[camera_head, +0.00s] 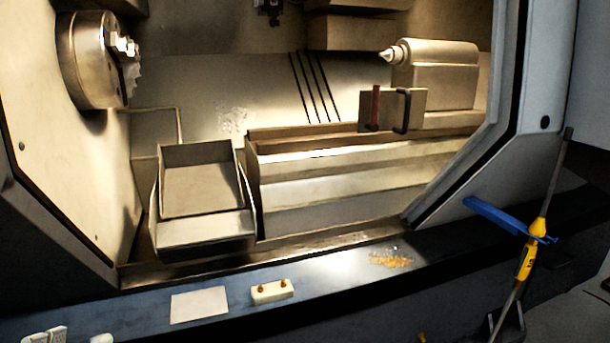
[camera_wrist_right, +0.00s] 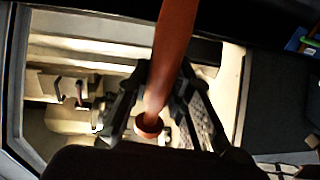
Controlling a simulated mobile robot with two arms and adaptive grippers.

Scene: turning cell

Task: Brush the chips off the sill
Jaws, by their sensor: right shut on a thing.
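A small patch of golden chips (camera_head: 391,261) lies on the dark sill (camera_head: 330,284) below the machine opening, right of the middle, with a few pale specks beside it. In the right wrist view my right gripper (camera_wrist_right: 165,125) is shut on a reddish-brown handle (camera_wrist_right: 175,45). One end of the handle shows between the fingers; any bristles are not visible. The right gripper does not show in the head view, so its distance from the chips cannot be told. I cannot make out my left gripper in either view.
A pale card (camera_head: 199,305) and a cream block with two brass knobs (camera_head: 272,291) lie on the sill left of the chips. A yellow-handled tool (camera_head: 530,250) stands at a blue holder (camera_head: 495,218) on the right. An open tray (camera_head: 203,228) stands inside the opening.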

